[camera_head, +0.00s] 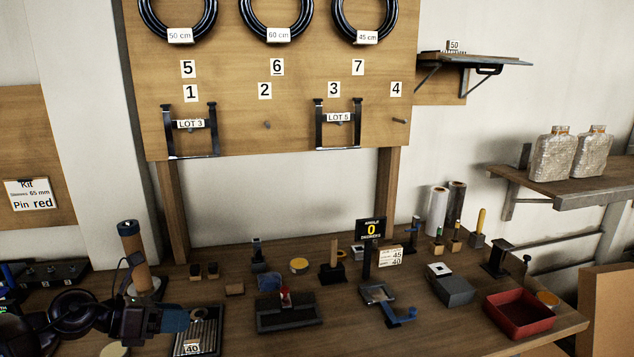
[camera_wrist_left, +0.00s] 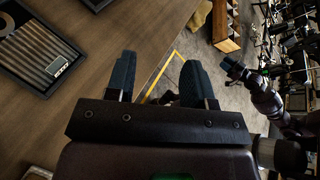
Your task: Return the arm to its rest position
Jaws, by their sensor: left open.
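My left arm comes in at the lower left of the head view. Its gripper (camera_head: 180,320) is over the left front of the workbench (camera_head: 235,325), beside a ribbed tray (camera_head: 198,335) marked 40. In the left wrist view the left gripper (camera_wrist_left: 158,82) has its two dark fingers apart, with nothing between them. What looks like my right gripper (camera_wrist_left: 235,67) shows small, with a blue tip, at the right of the left wrist view, away from the bench; I cannot tell its jaw state. The right arm is not in the head view.
A brown cylinder on a stand (camera_head: 131,245) rises behind the left arm. A dark fixture (camera_head: 290,318) stands to the gripper's right. A red tray (camera_head: 518,316) is at the right front. In the left wrist view open floor (camera_wrist_left: 192,55) lies beyond the bench edge.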

